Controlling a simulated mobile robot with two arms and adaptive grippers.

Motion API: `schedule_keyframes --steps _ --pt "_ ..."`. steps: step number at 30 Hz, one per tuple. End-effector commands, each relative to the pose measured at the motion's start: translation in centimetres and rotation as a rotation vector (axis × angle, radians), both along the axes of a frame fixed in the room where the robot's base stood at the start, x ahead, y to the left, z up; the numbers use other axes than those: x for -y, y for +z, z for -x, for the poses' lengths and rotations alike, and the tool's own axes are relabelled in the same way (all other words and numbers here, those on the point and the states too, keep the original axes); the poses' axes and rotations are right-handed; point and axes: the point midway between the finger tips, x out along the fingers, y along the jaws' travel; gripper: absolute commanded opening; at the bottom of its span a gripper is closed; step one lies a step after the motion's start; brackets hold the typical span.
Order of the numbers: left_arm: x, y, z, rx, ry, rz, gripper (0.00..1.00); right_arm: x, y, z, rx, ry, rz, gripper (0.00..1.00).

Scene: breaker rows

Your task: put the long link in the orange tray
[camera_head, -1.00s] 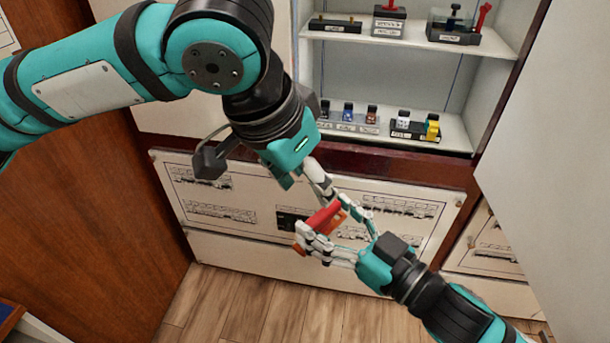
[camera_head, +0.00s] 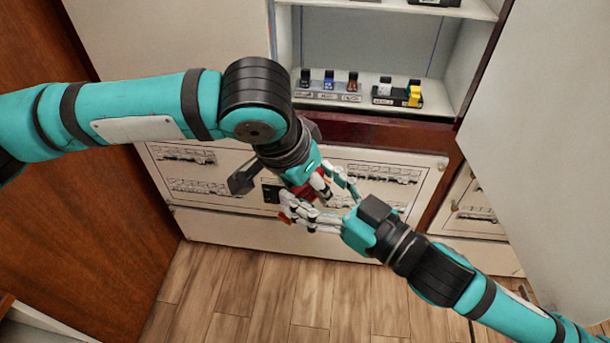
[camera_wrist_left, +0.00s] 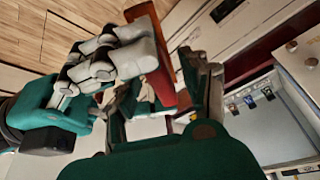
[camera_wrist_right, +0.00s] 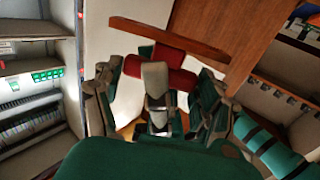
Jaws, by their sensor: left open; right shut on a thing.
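A link with a red handle (camera_wrist_right: 178,73) and a long flat copper-coloured bar (camera_wrist_right: 170,37) is gripped in my right gripper (camera_wrist_right: 157,78); it appears to be the long link. Its red part (camera_head: 304,190) is mostly hidden between the hands in the head view. In the left wrist view the red handle (camera_wrist_left: 157,70) and bar (camera_wrist_left: 190,75) are close in front of my left gripper (camera_wrist_left: 160,112). My left gripper is open, right by the link; I cannot tell whether they touch. I cannot make out the orange tray in any view.
A cabinet shelf (camera_head: 450,108) behind the hands bears a grey rack (camera_head: 330,95) and a black rack (camera_head: 398,97) with small coloured parts. Below are white panels (camera_head: 225,225) with printed diagrams. A brown wooden panel (camera_head: 70,220) stands left, a white one (camera_head: 545,150) right.

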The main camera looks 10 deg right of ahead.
Motion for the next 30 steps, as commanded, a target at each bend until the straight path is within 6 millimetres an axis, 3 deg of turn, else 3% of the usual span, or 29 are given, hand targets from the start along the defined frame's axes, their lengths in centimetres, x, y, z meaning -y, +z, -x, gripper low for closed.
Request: schedule_keyframes --steps 5,15,20,21,26,30 --pt "0.01 0.0 -0.01 0.0 0.0 0.0 0.46 -0.01 0.07 0.01 0.002 0.0 -0.001 0.35" --pt "0.04 0.03 0.05 -0.001 -0.002 0.001 0.02 -0.01 0.07 0.01 0.002 0.0 -0.001 0.35" --pt "0.11 0.04 0.15 -0.002 -0.004 0.002 0.0 -0.01 0.05 0.0 0.002 0.0 -0.001 0.35" --pt "0.14 0.09 0.14 -0.001 -0.006 0.004 0.0 -0.01 0.06 0.0 0.002 0.001 -0.001 0.78" --pt "0.1 0.08 0.09 -0.001 -0.004 0.002 0.0 -0.01 0.04 -0.01 0.001 0.0 -0.001 0.99" --pt "0.05 0.07 0.04 0.0 -0.001 0.001 0.0 -0.01 0.02 -0.01 0.001 0.0 -0.001 1.0"
